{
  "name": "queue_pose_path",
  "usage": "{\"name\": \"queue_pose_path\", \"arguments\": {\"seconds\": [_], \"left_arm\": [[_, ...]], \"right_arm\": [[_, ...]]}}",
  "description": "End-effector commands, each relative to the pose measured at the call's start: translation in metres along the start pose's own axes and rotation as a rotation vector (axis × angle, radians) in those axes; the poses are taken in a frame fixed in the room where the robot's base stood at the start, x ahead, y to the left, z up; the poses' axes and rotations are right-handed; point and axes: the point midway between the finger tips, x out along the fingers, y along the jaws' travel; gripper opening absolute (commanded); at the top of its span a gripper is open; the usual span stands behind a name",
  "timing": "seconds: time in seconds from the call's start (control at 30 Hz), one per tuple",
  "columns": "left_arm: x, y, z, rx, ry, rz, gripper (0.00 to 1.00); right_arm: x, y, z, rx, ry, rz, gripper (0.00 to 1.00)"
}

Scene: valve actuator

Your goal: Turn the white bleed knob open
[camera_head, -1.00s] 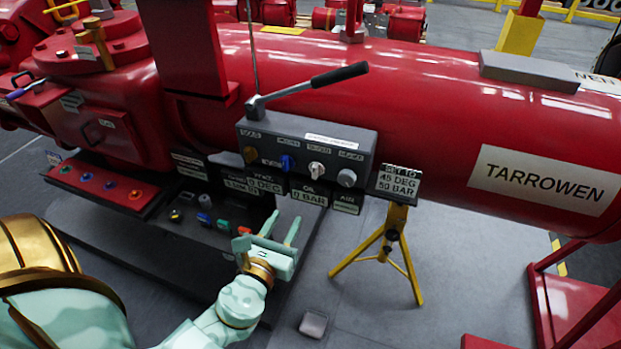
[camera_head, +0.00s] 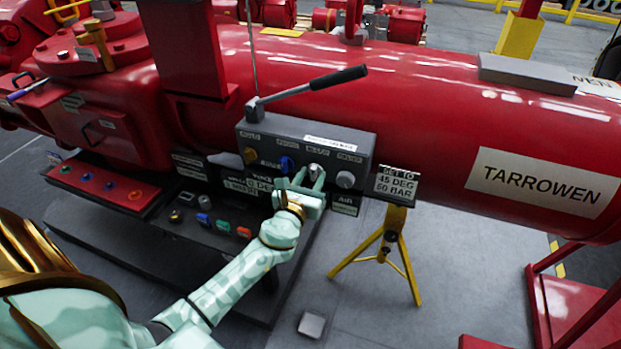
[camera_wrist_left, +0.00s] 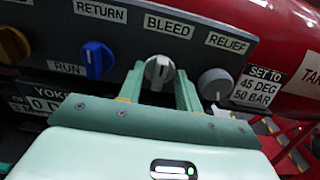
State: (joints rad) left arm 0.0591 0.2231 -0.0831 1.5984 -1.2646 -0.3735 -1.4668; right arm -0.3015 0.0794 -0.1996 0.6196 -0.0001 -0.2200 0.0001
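The white bleed knob (camera_wrist_left: 159,70) sits under the BLEED label on the grey control box; its pointer stands nearly upright, leaning slightly. It also shows in the head view (camera_head: 315,171), partly covered by a finger. My left gripper (camera_head: 307,178) is at the box front. In the left wrist view its two fingers (camera_wrist_left: 159,80) stand apart, one on each side of the bleed knob. A small gap seems to show beside the knob; I cannot tell whether either finger touches it. My right gripper is not in view.
A blue knob (camera_wrist_left: 97,60) is left of the bleed knob and a grey relief knob (camera_wrist_left: 215,84) close on its right. A black-handled lever (camera_head: 338,77) rises above the box. A sign (camera_head: 397,184) on a yellow tripod (camera_head: 388,245) stands to the right.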

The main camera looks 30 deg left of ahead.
Motion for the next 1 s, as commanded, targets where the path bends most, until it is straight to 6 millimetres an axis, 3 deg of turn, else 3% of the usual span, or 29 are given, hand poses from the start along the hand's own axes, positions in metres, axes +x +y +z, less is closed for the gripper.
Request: {"name": "queue_pose_path", "arguments": {"seconds": [0.1,0.23,0.67,1.0], "left_arm": [[-0.0002,0.0,0.0,0.0,0.0,0.0,0.35],[-0.0003,0.0,0.0,0.0,0.0,0.0,0.0],[-0.0006,0.0001,-0.0008,-0.05,0.0,0.0,0.0],[-0.0007,0.001,-0.0018,-0.289,0.0,0.001,0.0]], "right_arm": [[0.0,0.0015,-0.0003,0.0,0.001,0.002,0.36],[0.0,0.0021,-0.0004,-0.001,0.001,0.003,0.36],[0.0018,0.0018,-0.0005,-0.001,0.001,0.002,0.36],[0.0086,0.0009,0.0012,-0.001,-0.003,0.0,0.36]]}}
